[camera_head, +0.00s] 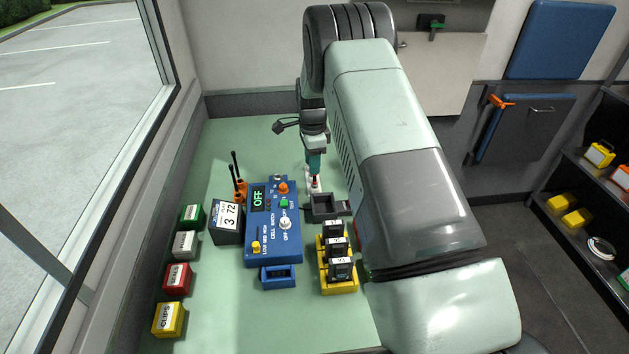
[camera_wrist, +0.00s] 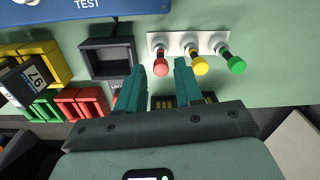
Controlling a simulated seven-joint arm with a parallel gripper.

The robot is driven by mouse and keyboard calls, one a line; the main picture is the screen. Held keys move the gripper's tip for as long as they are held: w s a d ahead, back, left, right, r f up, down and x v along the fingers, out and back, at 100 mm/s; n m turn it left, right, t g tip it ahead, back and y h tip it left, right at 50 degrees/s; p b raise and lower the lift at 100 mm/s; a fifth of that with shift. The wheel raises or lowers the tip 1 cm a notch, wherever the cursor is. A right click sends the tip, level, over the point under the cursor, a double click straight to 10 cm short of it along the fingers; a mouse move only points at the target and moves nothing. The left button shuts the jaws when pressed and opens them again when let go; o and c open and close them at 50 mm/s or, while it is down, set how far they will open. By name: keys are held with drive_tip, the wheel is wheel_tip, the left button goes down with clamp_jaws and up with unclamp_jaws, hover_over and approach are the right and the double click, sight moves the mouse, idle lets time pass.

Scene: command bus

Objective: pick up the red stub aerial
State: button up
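The red stub aerial (camera_wrist: 160,66) has a round red top and stands in a white rack (camera_wrist: 191,40) beside a yellow one (camera_wrist: 200,65) and a green one (camera_wrist: 236,65). My gripper (camera_wrist: 161,68) is open in the wrist view, with its two teal fingertips on either side of the red top in the picture. Gaps show on both sides; I cannot tell how deep the fingers reach around it. In the head view my gripper (camera_head: 314,166) points down just above the white rack (camera_head: 313,187), and the aerials are mostly hidden.
A dark square tray (camera_head: 322,206) stands close in front of the rack. A blue tester box (camera_head: 273,238) is to its left, and a yellow holder with black units (camera_head: 339,282) is nearer. Coloured boxes (camera_head: 178,279) line the left edge.

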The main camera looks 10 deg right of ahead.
sight(315, 183)
drive_tip(key=f, duration=0.6)
drive_tip(key=shift+w+d+f, duration=0.1)
drive_tip(key=shift+d+f, duration=0.15)
drive_tip(key=shift+d, duration=0.1)
drive_tip(key=shift+c, duration=0.2)
clamp_jaws()
